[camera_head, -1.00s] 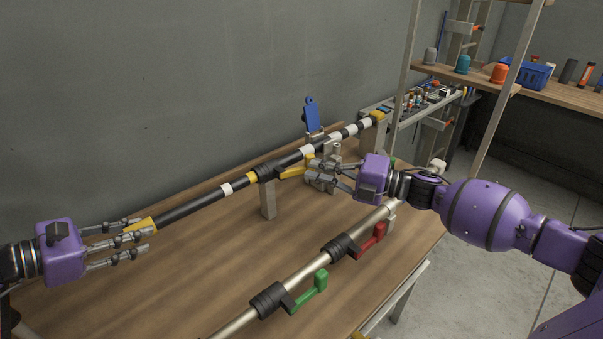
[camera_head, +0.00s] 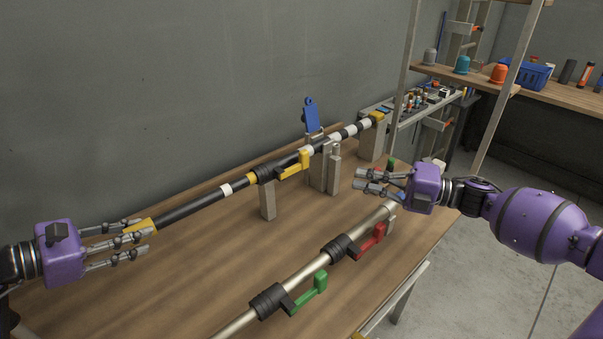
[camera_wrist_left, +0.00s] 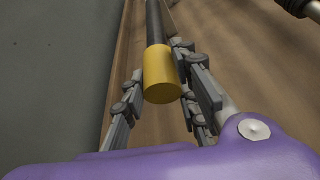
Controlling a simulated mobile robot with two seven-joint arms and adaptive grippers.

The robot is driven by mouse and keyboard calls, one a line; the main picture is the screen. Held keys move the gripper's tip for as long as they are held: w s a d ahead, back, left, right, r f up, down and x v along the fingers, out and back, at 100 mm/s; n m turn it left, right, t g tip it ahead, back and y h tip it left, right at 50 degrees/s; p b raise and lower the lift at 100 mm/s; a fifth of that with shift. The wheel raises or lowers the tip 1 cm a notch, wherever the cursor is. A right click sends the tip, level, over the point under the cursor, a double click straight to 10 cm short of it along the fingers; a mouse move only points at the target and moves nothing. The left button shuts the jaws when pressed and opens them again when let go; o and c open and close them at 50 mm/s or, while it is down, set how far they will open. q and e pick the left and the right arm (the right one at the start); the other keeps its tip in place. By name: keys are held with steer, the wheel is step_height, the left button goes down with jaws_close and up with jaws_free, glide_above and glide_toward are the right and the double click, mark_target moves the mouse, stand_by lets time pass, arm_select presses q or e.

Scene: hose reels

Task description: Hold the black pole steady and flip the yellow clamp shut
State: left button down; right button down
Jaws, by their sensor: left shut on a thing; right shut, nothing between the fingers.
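The black pole (camera_head: 195,206) has white and yellow bands and runs diagonally across wooden supports on the table. My left gripper (camera_head: 137,231) is shut on its yellow near end. That end also shows between the fingers in the left wrist view (camera_wrist_left: 161,75). The yellow clamp (camera_head: 294,167) is at the black collar midway along the pole. Its lever lies close along the near side of the pole, with its tab pointing up. I cannot tell whether it is latched.
A metal pole (camera_head: 312,270) in front carries a green lever (camera_head: 315,286) and a red lever (camera_head: 372,238). A blue lever (camera_head: 311,115) stands upright behind the black pole. Wooden posts (camera_head: 325,170) stand beside the clamp. A shelf (camera_head: 480,87) is at the back right.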

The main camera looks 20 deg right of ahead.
arm_select(q)
steer(key=shift+f, duration=0.1)
stand_by(0.3)
steer(key=c, duration=1.3)
jaws_free()
